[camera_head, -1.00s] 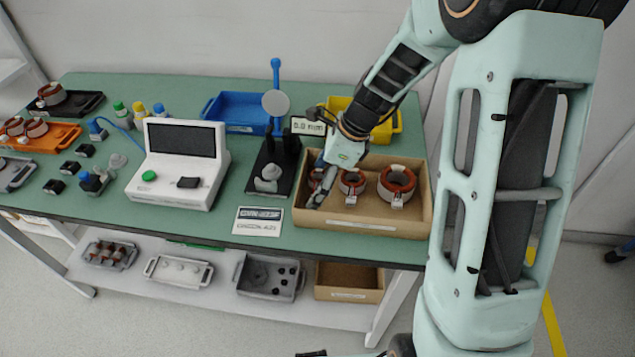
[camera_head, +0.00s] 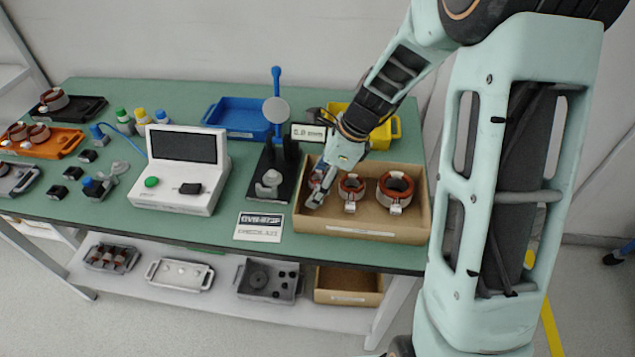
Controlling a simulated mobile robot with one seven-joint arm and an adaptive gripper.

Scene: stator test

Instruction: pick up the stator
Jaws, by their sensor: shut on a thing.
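Three stators, copper-red rings with pale bodies, are in the cardboard box (camera_head: 372,232) at the right of the table. The left stator (camera_head: 316,178) is partly hidden by my gripper. The middle stator (camera_head: 351,187) and the larger right stator (camera_head: 396,189) stand clear of the gripper. My gripper (camera_head: 314,199) reaches down into the left end of the box and is shut on the left stator. The fingers' contact is small and partly hidden. The stator appears low in the box; I cannot tell whether it touches the floor.
A black fixture (camera_head: 268,190) with a blue lever stands just left of the box. A white tester (camera_head: 180,167) is further left. Blue (camera_head: 237,116) and yellow (camera_head: 394,127) bins are behind. A label card (camera_head: 259,227) lies in front. Green table is bare between tester and fixture.

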